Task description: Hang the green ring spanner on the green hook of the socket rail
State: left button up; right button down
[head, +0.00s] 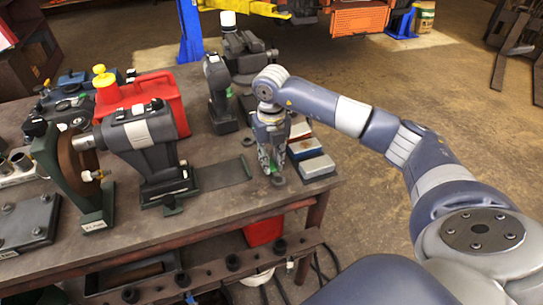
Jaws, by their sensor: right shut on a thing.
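My right gripper (272,168) points down over the front right part of the workbench, near its front edge. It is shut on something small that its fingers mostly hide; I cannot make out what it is. A small dark round piece (277,180) shows right at its fingertips. I cannot pick out the green ring spanner for sure. A dark rail (208,274) with several black sockets runs below the bench's front edge, apart from the gripper. My left gripper is not in view.
The workbench (225,205) carries a red fuel can (150,100), a dark grinder-like machine (148,145) and a green-based wheel stand (92,190). A red container (262,230) stands under the bench. Floor at right is open.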

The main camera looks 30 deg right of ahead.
aim_at(272, 163)
jog(key=shift+f, duration=0.25)
jog(key=shift+f+b, duration=0.15)
jog(key=shift+b, duration=0.15)
jog(key=c, duration=1.4)
grip_release()
jog(key=shift+c, duration=0.2)
jog(key=r+b, duration=0.1)
jog(key=r, duration=0.1)
jog(key=r+b, duration=0.1)
jog(key=r, duration=0.2)
jog(key=shift+w+d+r, duration=0.1)
jog(key=shift+w+d, duration=0.05)
jog(key=shift+d, duration=0.05)
notch_tip(272, 163, up, 6)
jog(key=shift+f+b, duration=0.1)
jog(key=shift+b, duration=0.3)
